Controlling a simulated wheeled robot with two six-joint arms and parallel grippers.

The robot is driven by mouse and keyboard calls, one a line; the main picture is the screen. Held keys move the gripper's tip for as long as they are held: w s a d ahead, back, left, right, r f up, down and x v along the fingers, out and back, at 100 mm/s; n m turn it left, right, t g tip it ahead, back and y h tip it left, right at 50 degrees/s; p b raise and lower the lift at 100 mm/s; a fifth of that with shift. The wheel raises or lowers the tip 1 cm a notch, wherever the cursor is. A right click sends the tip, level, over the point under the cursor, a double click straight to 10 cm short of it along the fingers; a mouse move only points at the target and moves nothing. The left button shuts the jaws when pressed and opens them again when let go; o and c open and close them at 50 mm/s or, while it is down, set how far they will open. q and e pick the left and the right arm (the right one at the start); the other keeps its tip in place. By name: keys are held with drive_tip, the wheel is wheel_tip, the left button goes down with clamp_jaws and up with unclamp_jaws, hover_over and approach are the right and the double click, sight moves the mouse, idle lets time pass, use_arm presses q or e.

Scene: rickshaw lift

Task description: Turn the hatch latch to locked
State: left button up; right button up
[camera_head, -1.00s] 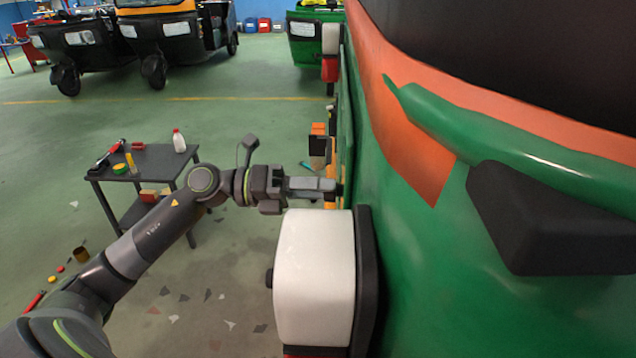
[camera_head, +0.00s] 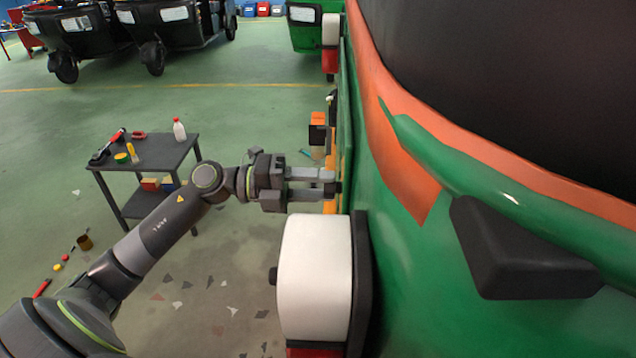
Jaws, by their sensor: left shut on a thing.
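The green rickshaw body (camera_head: 400,260) fills the right side of the head view, seen steeply along its panel. My left gripper (camera_head: 329,184) reaches in from the left, its two fingers pointing right at the panel, one above the other in the picture. It is shut on a small dark part at the panel, which looks like the hatch latch (camera_head: 338,187). The fingers cover most of the latch, so I cannot tell its angle or whether it is locked. My right gripper is not in view.
A white lamp housing (camera_head: 315,278) with a dark edge sticks out just below my left gripper. Orange parts (camera_head: 318,130) stand out above it. A dark tool cart (camera_head: 150,153) stands at left. Other rickshaws (camera_head: 130,30) are parked behind. The green floor between is open.

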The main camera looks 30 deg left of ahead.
use_arm(q)
drive_tip(key=o, duration=1)
drive_tip(key=v, duration=1.7)
drive_tip(key=shift+s+a+b, duration=0.1)
drive_tip(key=shift+a+b, duration=0.1)
drive_tip(key=shift+b, duration=0.2)
